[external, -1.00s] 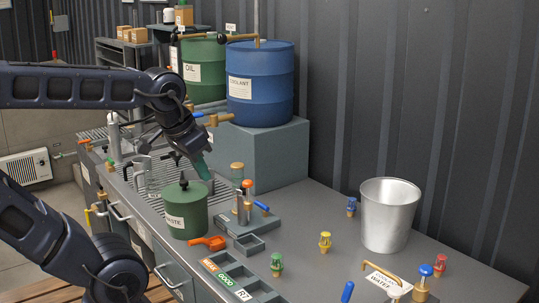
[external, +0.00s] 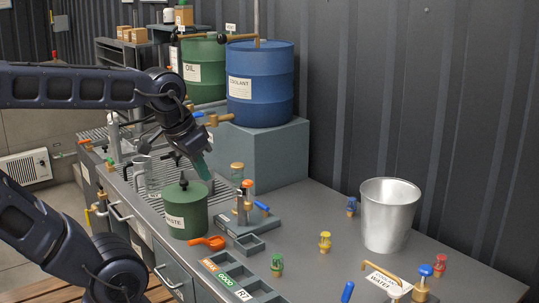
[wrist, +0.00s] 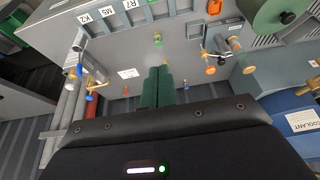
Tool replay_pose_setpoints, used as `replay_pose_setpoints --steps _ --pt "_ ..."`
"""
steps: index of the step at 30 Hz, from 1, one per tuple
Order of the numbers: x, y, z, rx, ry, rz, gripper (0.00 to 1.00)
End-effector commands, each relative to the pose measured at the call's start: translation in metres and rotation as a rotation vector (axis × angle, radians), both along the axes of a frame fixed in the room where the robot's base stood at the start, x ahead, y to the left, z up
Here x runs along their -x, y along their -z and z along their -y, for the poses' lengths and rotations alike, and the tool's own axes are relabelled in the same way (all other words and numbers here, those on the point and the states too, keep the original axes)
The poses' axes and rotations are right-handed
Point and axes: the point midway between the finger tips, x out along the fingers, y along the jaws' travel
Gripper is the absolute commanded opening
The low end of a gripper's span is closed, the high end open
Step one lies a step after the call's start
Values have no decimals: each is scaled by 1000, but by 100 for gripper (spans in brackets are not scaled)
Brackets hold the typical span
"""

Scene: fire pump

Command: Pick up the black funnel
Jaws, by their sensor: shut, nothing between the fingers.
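I cannot make out a black funnel with certainty in either view. My gripper (external: 203,168) hangs over the back of the bench, above the slatted drain area and behind the green waste pot (external: 185,208). Its green fingers point down and to the right. In the wrist view the fingers (wrist: 157,88) lie side by side, shut, with nothing between them.
A metal bucket (external: 389,215) stands at the right. The blue coolant drum (external: 260,84) and green oil drum (external: 203,71) stand behind. An orange scoop (external: 208,242), a labelled tray (external: 240,281) and several small valves stand on the front bench.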

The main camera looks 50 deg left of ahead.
Motion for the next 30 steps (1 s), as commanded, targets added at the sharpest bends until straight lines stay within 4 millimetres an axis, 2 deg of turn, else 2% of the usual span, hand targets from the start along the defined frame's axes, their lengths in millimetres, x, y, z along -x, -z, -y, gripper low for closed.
replay_pose_setpoints --steps 7,19,27,30 --pt "0 0 0 0 0 0 2" --pt "0 0 0 0 0 0 80" --pt "0 0 0 1 -2 0 81" --pt "-7 -6 -2 16 -25 3 81"
